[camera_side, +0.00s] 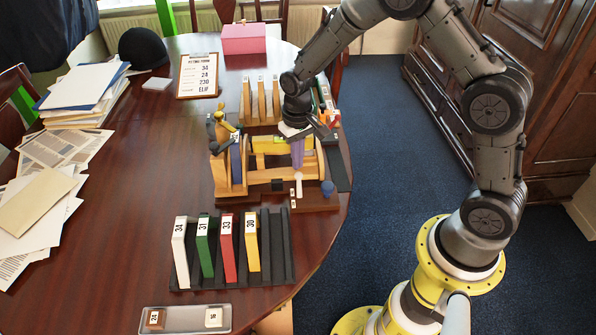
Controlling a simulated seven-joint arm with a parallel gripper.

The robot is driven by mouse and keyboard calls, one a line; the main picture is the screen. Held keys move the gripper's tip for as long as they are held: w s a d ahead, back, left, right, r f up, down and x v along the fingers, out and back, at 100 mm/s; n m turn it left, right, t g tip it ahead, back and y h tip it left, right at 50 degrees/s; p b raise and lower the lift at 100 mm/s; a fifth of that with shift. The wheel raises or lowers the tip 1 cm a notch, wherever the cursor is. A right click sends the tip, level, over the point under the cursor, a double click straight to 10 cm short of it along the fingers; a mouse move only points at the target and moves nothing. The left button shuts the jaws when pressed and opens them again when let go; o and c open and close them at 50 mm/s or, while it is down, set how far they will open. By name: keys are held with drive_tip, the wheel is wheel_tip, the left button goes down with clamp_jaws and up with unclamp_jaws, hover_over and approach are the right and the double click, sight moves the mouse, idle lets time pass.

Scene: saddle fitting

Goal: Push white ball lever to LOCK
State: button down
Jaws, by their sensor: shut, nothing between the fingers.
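A small white lever (299,184) stands upright at the front right of the wooden fitting fixture (231,187); its ball and any LOCK marking are too small to make out. My gripper (297,138) is shut and empty. It points down over the right part of the fixture, behind and above the lever, apart from it as far as I can tell. A purple piece (297,155) shows just below the gripper, and its contact with the fingers cannot be told. A yellow-green piece (268,146) lies across the fixture to the left of the gripper.
A blue round knob (327,187) is right of the lever. A black rack (283,262) with white, green, red and yellow numbered plates stands in front. A tray (185,330) with two tiles lies at the near edge. A sign (198,75) and pink box (243,39) are behind.

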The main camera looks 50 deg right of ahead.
sight(299, 175)
drive_tip(key=shift+f, duration=0.95)
drive_tip(key=shift+s+a, duration=0.25)
drive_tip(key=shift+a, duration=0.05)
idle(0.4)
drive_tip(key=shift+s+a, duration=0.45)
drive_tip(key=shift+s, duration=0.1)
drive_tip(key=shift+s+a, duration=0.75)
drive_tip(key=shift+a, duration=0.1)
drive_tip(key=shift+w+d, duration=0.45)
drive_tip(key=shift+r, duration=3.55)
